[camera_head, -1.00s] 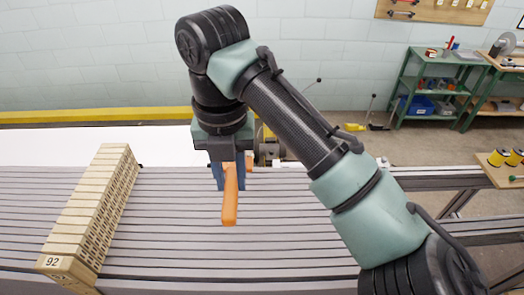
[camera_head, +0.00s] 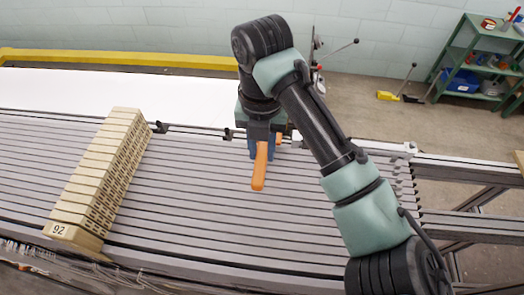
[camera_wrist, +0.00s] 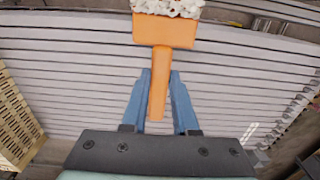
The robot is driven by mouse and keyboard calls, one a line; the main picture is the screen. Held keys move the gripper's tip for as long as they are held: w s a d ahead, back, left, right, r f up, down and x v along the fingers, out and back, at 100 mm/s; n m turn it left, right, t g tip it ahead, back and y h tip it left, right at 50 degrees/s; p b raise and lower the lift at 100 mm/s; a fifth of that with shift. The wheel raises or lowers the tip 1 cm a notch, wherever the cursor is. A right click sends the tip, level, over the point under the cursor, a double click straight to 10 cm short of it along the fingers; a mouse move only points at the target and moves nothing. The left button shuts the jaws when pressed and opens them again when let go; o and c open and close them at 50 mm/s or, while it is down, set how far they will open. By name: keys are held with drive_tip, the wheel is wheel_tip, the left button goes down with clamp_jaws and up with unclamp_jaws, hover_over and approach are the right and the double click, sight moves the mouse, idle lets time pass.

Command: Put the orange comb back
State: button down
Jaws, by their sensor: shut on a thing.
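The orange comb (camera_head: 259,172) hangs from my gripper (camera_head: 263,152), handle pointing down toward the front of the slatted grey bed. In the wrist view, the comb's orange handle (camera_wrist: 159,95) is between the blue fingers of my gripper (camera_wrist: 160,76). They are shut on it. Its wider orange head is beyond the fingertips, with a white speckled mass (camera_wrist: 168,8) at the top edge, partly cut off. The comb appears above the slats; its exact height is unclear.
A pale slotted block marked 92 (camera_head: 100,180) stands on the grey slatted bed (camera_head: 200,215) at left. A white sheet (camera_head: 100,95) lies behind. A green shelf (camera_head: 482,60) with a blue bin is at back right. Slats between block and comb are clear.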

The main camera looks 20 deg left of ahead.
sight(261, 153)
wheel_tip(261, 153, down, 3)
drive_tip(key=shift+s+r+p, duration=0.1)
drive_tip(key=shift+r+p, duration=0.1)
drive_tip(key=shift+p, duration=0.25)
drive_tip(key=shift+f, duration=0.15)
drive_tip(key=shift+f+b, duration=0.15)
drive_tip(key=shift+b, duration=0.15)
drive_tip(key=c, duration=0.7)
unclamp_jaws()
drive_tip(key=shift+r, duration=0.25)
wheel_tip(261, 153, up, 11)
drive_tip(key=shift+r+b, duration=0.2)
drive_tip(key=shift+b, duration=0.95)
drive_tip(key=shift+r, duration=0.35)
